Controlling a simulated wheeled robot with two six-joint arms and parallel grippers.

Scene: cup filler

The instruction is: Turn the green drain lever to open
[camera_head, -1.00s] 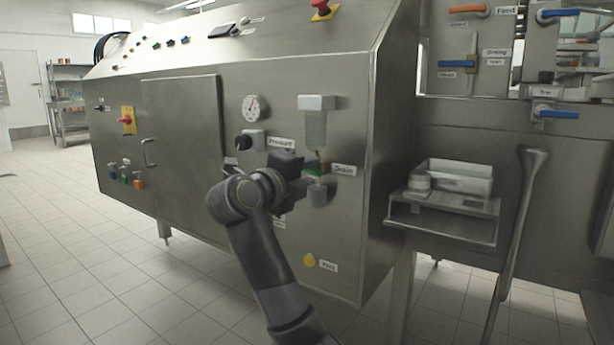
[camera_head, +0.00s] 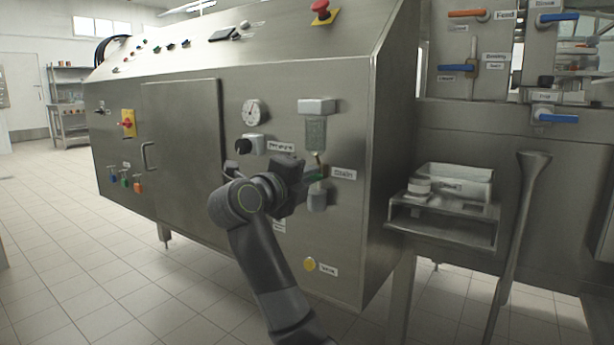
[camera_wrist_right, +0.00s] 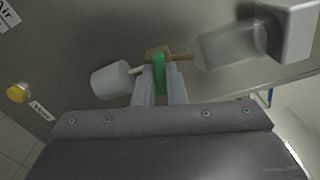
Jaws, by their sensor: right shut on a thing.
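The green drain lever (camera_wrist_right: 159,74) sits between the two fingers of my right gripper (camera_wrist_right: 160,88) in the right wrist view. The gripper is shut on it. The lever joins a brass valve body (camera_wrist_right: 158,54) between a clear bowl (camera_wrist_right: 228,45) and a small grey cup (camera_wrist_right: 110,80). In the head view the right gripper (camera_head: 306,178) reaches in at the drain, and only a bit of the green lever (camera_head: 316,173) shows beside it. The clear bowl (camera_head: 316,132) hangs above and the label "Drain" (camera_head: 343,174) is to the right. My left gripper is not in view.
A pressure gauge (camera_head: 252,112) and a black knob (camera_head: 244,145) are on the panel up and left of the gripper. A yellow button (camera_head: 309,264) is below. A shelf with a white tray (camera_head: 459,181) stands to the right. The floor (camera_head: 110,270) at left is clear.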

